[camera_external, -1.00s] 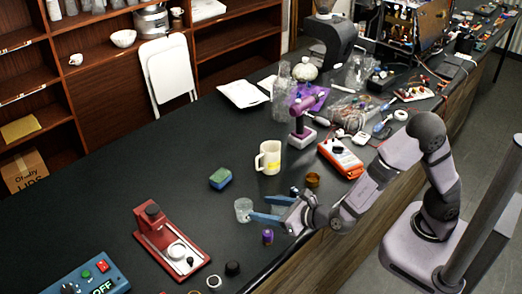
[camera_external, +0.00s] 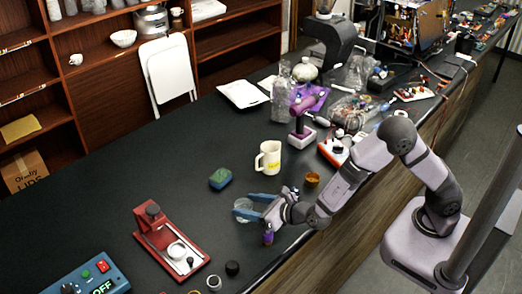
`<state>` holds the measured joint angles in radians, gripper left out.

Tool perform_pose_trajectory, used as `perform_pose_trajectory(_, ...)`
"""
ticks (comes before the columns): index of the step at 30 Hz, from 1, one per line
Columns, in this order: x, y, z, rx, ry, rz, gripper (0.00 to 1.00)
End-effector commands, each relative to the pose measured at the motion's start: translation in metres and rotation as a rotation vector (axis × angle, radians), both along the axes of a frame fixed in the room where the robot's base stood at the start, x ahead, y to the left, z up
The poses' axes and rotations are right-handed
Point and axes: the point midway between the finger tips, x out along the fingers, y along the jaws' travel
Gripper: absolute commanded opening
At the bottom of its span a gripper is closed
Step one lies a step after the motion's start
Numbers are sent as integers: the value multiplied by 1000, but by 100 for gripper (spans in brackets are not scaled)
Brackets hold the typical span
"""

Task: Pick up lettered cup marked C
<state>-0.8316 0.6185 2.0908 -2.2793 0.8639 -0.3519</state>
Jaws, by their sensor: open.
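A clear cup (camera_external: 240,205) stands on the black bench near its front edge. No letter on it can be read at this size. My gripper (camera_external: 250,205) is open, with its two blue fingers reaching left around the cup. The fingers partly cover the cup, and I cannot tell whether they touch it. A white mug (camera_external: 268,160) with a yellow marking stands farther back; I cannot make out a letter on it.
A purple item (camera_external: 268,238) stands just below my gripper. A green and blue sponge (camera_external: 220,179) lies behind the cup, and a brown jar (camera_external: 312,180) is to the right. A red device (camera_external: 172,245) is at left. The bench's middle left is clear.

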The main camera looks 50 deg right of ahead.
Motion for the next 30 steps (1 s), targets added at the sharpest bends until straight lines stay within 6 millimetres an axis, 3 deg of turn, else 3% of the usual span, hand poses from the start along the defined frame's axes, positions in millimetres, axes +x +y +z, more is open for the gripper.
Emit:
perform_pose_trajectory(7, 1, 0, -1, 0, 0, 0, 50)
perform_pose_trajectory(11, 1, 0, -1, 0, 0, 0, 19)
perform_pose_trajectory(30, 1, 0, 7, 1, -1, 0, 19)
